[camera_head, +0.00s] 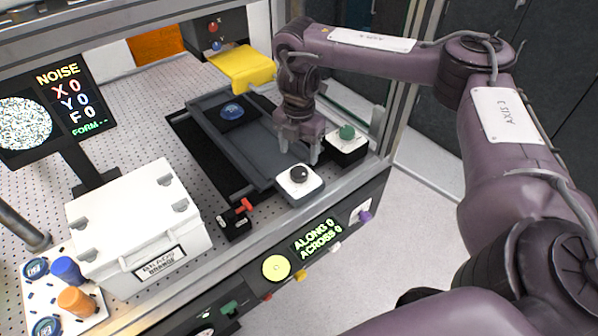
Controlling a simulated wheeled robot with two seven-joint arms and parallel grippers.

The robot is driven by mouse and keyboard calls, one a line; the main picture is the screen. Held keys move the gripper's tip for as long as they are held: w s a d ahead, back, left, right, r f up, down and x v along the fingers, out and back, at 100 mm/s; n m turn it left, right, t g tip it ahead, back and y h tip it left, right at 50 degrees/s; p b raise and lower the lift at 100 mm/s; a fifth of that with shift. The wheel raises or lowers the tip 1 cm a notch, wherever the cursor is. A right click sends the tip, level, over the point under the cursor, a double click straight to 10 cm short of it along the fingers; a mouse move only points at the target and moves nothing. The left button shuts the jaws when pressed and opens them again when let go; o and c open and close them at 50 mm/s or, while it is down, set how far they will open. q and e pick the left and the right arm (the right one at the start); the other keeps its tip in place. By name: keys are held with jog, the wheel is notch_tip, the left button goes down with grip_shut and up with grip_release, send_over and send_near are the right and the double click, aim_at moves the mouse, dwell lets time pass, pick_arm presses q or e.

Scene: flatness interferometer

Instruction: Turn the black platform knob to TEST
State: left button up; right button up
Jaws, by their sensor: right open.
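The black platform knob (299,173) sits on a white square plate (291,189) on a small grey block at the front end of the dark sliding platform (262,150). Its pointer and any TEST mark are too small to read. My right gripper (299,158) is open, pointing down just behind the knob, with its fingers over the platform's front right part. I cannot tell whether a finger touches anything. My left gripper is not in view.
A green knob (347,131) on a box stands right of my gripper. A red-handled lever (240,213) is left of the black knob. A white case (137,222) and a display (50,110) stand at left. The frame post (400,85) rises close to my right arm.

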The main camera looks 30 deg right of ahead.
aim_at(299, 171)
notch_tip(299, 171, down, 7)
jog(key=shift+f+p, duration=0.15)
jog(key=shift+p, duration=0.15)
jog(key=shift+c, duration=0.2)
